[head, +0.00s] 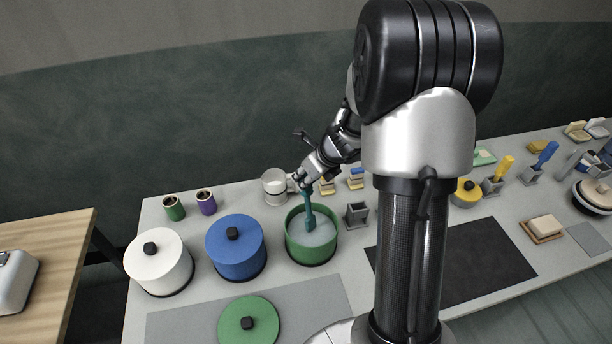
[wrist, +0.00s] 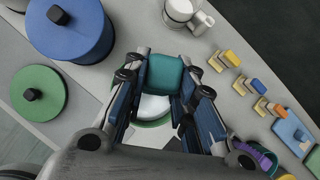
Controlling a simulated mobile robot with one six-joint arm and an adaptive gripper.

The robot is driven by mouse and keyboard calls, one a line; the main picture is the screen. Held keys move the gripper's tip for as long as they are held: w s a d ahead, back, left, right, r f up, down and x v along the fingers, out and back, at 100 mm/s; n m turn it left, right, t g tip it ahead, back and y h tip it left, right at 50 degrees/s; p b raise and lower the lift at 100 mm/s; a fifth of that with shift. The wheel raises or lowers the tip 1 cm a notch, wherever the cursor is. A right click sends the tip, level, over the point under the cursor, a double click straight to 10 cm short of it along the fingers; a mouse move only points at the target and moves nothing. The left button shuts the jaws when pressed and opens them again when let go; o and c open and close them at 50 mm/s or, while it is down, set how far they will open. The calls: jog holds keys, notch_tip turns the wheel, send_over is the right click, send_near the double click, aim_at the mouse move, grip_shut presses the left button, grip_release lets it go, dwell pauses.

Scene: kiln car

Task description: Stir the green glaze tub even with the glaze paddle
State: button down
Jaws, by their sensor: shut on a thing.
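The green glaze tub (head: 290,245) stands uncovered on the bench in the head view, with pale grey glaze (head: 322,236) inside. The teal glaze paddle (head: 308,205) stands nearly upright in the tub, its lower end in or at the glaze. My gripper (head: 303,183) is above the tub, shut on the top of the paddle. In the wrist view the teal paddle handle (wrist: 163,72) is between my gripper's fingers (wrist: 160,92). Part of the tub and pale glaze show below it; the fingers hide the rest.
The blue lidded tub (head: 236,255) and white lidded tub (head: 160,265) stand left. The green lid (head: 262,322) lies in front on a grey mat (head: 320,292). A white mug (head: 274,190) stands behind, and a small grey holder (head: 357,214) close to the right.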

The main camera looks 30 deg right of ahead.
aim_at(309, 189)
jog(key=shift+f+b, duration=2.55)
jog(key=shift+f, duration=0.55)
jog(key=shift+a, duration=0.1)
